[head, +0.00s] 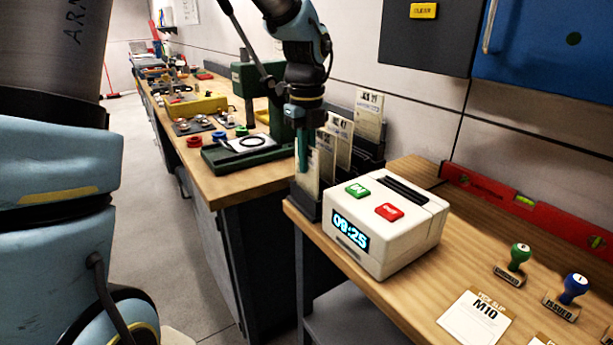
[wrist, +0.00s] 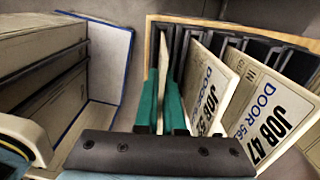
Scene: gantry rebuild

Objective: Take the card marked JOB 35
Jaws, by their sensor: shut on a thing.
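My gripper (head: 303,150) points down into the front slot of a dark card rack (head: 372,160). Its teal fingers also show in the wrist view (wrist: 161,110), shut on a thin pale card (wrist: 162,65) seen edge-on. In the head view this held card (head: 308,180) is upright at the rack's front end; I cannot read its number. Just to its right in the wrist view stands a card (wrist: 212,82) with DOOR and JOB print, its number partly hidden. Beyond it is a card marked JOB 47 (wrist: 265,110). A taller card (head: 369,112) stands at the rack's back.
A white time clock (head: 385,230) showing 09:25 stands close in front of the rack. Stamps (head: 517,258), a slip marked M10 (head: 475,318) and a red level (head: 520,205) lie to the right. A green press (head: 245,150) stands on the bench behind.

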